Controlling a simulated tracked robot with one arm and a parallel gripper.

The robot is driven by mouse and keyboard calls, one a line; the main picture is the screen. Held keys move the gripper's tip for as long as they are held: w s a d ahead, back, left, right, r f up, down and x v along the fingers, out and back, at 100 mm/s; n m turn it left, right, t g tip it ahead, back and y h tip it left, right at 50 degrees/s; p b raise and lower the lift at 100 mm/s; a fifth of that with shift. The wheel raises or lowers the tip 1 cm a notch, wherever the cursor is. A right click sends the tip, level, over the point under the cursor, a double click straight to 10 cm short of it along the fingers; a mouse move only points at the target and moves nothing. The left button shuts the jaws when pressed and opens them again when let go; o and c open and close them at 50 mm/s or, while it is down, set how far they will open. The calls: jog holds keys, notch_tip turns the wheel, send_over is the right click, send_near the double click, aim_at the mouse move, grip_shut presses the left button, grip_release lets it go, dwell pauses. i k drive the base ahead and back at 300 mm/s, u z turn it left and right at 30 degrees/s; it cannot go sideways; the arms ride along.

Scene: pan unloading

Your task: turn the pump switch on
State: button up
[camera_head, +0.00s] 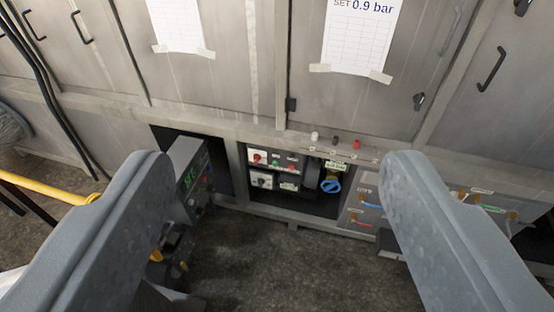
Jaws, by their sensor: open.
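My gripper (272,162) is open and empty, its two grey fingers wide apart at left and right. Between and beyond them, a small white control panel (276,169) sits in an opening low in the metal cabinet. The panel carries a red rotary switch (258,159) at upper left, a darker rotary switch (261,181) below it, and small red and green buttons. The labels are too small to read, so I cannot tell which is the pump switch. No finger touches the panel.
A blue round handle (331,184) is right of the panel. A grey box with a green display (190,178) stands at left, partly behind the left finger. A yellow bar (45,190) is far left. Paper reading "SET 0.9 bar" (360,35) hangs above. Dark floor (270,255) is clear.

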aim_at(257, 157)
jog(key=k, duration=0.1)
jog(key=z, duration=0.6)
jog(key=i, duration=1.9)
jog(key=u, duration=0.75)
